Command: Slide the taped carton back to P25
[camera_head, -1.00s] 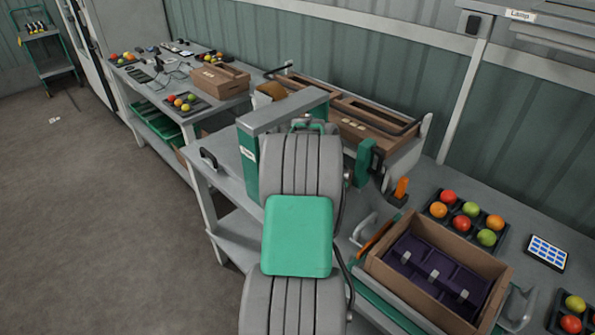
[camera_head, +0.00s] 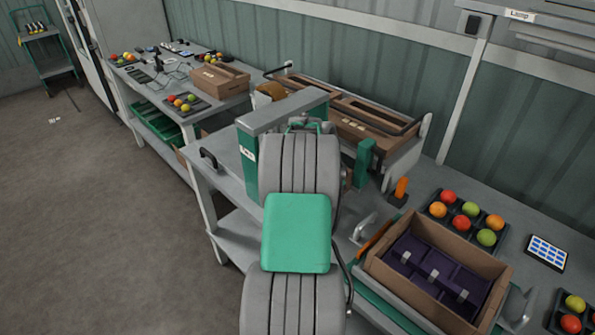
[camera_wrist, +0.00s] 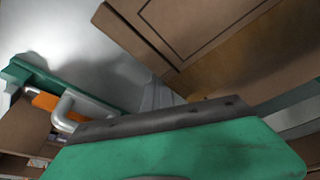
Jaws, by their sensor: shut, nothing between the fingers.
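A long brown carton (camera_head: 352,128) sits at the back of the near bench, partly hidden by a grey and green frame (camera_head: 248,165) and my arm. I cannot make out tape on it or a P25 mark. In the wrist view a large brown carton surface (camera_wrist: 205,32) fills the top, probably the same carton. My gripper (camera_wrist: 165,122) shows there as a green body with a dark edge, shut and empty, just below the carton. Whether it touches the carton I cannot tell. In the head view my arm hides most of the gripper.
An orange-handled item (camera_head: 400,190) stands near the carton. Another closed carton (camera_head: 220,82) is on the left table.

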